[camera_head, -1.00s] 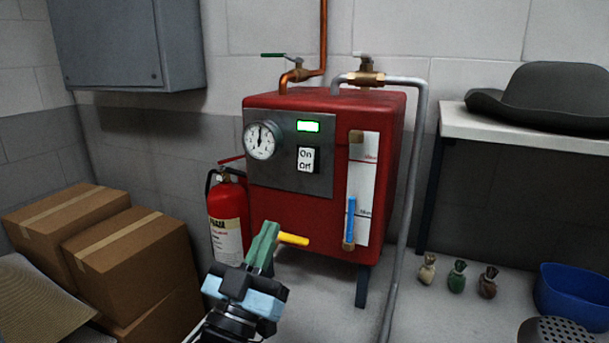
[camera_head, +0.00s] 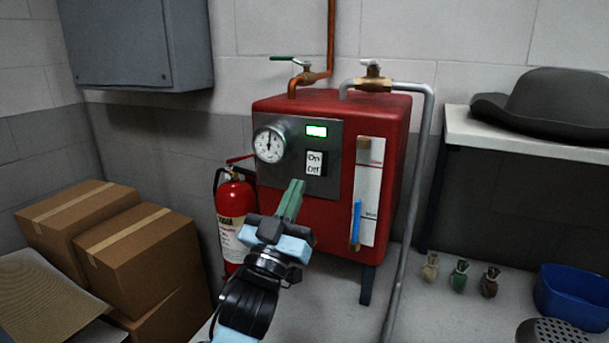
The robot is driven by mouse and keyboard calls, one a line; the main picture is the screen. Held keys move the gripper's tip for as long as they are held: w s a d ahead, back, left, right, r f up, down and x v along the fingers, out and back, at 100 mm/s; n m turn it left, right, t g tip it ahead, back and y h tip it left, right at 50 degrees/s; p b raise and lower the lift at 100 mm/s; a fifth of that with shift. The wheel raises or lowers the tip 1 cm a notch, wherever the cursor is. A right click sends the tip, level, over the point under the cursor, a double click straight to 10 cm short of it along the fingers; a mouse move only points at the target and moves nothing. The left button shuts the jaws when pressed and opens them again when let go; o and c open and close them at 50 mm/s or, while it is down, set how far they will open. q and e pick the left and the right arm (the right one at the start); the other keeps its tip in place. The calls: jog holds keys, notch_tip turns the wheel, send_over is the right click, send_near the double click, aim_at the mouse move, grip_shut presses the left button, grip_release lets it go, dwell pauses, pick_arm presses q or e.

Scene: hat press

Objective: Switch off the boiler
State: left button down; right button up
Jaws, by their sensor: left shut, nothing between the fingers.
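The red boiler (camera_head: 318,212) stands on a grey surface against the wall. Its grey panel (camera_head: 300,181) carries a round dial (camera_head: 269,144), a lit green indicator (camera_head: 317,131) and a switch (camera_head: 315,163) marked On and Off. My left gripper (camera_head: 296,184) is shut and empty, its green fingers pointing up toward the panel, just below and left of the switch. I cannot tell whether the fingertips touch the panel. The switch is in plain sight. My right gripper is not in view.
A fire extinguisher (camera_head: 236,212) stands left of the boiler, behind my left gripper. Cardboard boxes (camera_head: 141,253) are at left. A grey pipe (camera_head: 409,220) runs down the boiler's right.

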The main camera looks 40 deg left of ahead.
aim_at(313, 163)
pick_arm(q)
jog(key=shift+w+a+r, duration=0.1)
jog(key=shift+w+a, duration=0.1)
jog(key=shift+w, duration=0.65)
jog(key=shift+w+a+r, duration=0.1)
jog(key=shift+w+a, duration=0.1)
jog(key=shift+w, duration=0.7)
jog(key=shift+w+a, duration=0.2)
jog(key=shift+w, duration=0.65)
